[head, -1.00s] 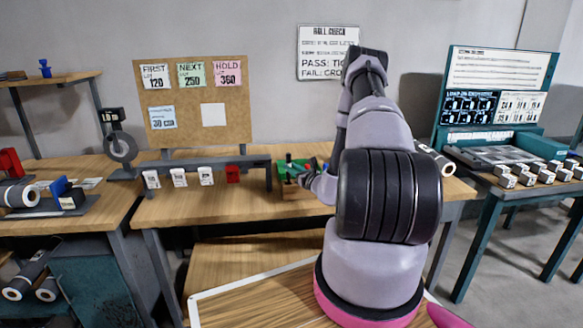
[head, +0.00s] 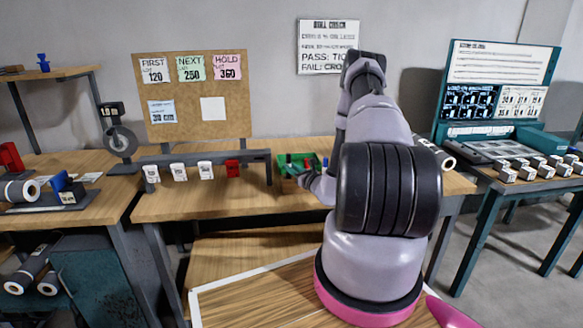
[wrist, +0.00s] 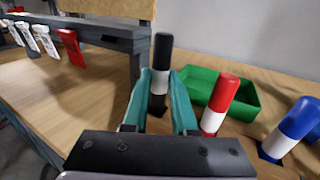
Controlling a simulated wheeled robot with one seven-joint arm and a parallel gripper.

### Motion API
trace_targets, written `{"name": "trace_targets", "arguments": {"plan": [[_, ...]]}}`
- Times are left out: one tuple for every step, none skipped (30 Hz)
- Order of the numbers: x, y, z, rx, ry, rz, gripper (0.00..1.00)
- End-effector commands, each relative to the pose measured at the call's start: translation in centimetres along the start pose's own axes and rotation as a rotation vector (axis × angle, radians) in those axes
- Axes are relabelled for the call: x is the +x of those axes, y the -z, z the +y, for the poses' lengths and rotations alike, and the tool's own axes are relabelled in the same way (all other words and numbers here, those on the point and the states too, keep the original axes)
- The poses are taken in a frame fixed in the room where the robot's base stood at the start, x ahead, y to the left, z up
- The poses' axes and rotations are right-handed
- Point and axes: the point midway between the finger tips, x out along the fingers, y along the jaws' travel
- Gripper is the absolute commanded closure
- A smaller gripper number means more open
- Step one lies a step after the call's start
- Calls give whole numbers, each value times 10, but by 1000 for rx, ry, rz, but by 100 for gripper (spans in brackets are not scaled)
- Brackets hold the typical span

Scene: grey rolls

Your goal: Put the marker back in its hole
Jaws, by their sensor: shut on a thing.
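My gripper (wrist: 160,82) has teal fingers. In the wrist view they are shut on a black-and-white marker (wrist: 162,52), which stands about upright between them with its black top above the fingertips. A red-and-white marker (wrist: 221,93) and a blue-and-white marker (wrist: 296,121) stand to its right, apart from the fingers. In the head view the red marker (head: 308,163) and the blue marker (head: 325,163) look tiny, and my arm and hand block much of that spot. The hole is hidden, so I cannot tell whether the held marker's lower end is in it.
A green open tray (wrist: 243,106) lies behind the markers on the wooden bench (wrist: 100,88). A dark rail (wrist: 98,35) with white tags and a red tag (wrist: 71,47) stands to the left. Bare bench top lies between rail and gripper.

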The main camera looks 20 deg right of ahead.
Motion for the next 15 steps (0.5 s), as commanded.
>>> {"name": "trace_targets", "arguments": {"plan": [[0,2,0,0,0,0,100],[0,2,0,0,0,0,100],[0,3,0,0,0,0,100],[0,4,0,0,0,0,100],[0,5,0,0,0,0,100],[0,6,0,0,0,0,100],[0,6,0,0,0,0,100],[0,7,0,0,0,0,100],[0,8,0,0,0,0,100],[0,9,0,0,0,0,100],[0,10,0,0,0,0,100],[0,11,0,0,0,1,100],[0,12,0,0,0,0,100],[0,12,0,0,0,0,100],[0,13,0,0,0,0,100]]}}
